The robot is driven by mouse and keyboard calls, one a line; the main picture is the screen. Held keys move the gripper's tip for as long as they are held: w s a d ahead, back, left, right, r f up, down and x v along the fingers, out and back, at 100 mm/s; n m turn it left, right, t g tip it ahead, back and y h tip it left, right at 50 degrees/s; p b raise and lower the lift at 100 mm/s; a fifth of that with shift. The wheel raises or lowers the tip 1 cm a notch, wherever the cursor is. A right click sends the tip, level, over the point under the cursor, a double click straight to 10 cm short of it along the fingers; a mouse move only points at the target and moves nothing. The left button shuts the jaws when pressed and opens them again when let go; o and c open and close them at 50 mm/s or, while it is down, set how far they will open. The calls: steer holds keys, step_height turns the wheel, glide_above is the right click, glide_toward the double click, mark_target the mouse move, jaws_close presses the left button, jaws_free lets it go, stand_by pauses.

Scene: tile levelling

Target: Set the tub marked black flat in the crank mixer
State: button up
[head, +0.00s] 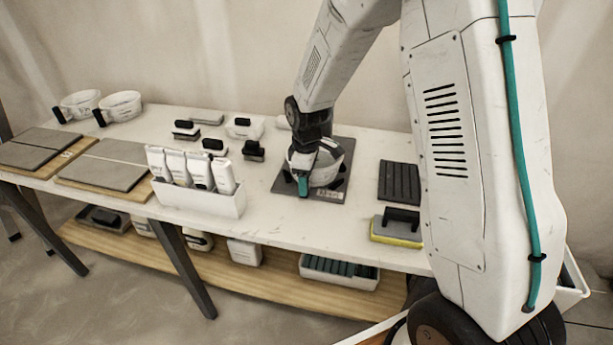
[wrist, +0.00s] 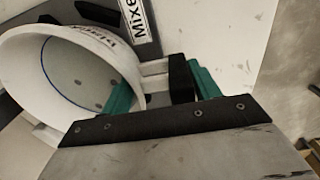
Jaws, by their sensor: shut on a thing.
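A white tub (head: 327,166) is at the crank mixer, a dark grey plate (head: 289,187) on the table. My gripper (head: 304,180) reaches down in front of the tub and partly hides it. In the wrist view my gripper's teal fingers (wrist: 165,88) are shut on the tub's handle (wrist: 181,78), which has a black end. The tub (wrist: 28,62) opens toward the wrist camera, with a blue line inside and small dark lettering that I cannot read surely. Beside it is the "Mixer" label (wrist: 131,12). I cannot tell whether the tub sits fully flat.
Two white tubs with black handles (head: 80,104) (head: 121,105) stand at the back left. Grey tiles (head: 103,170) lie in front of them. A white box (head: 200,198) of bottles stands left of the mixer. A ridged black pad (head: 399,181) and a yellow-edged float (head: 397,228) lie right.

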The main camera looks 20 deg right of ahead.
steer(key=shift+f, duration=0.15)
steer(key=o, duration=1.4)
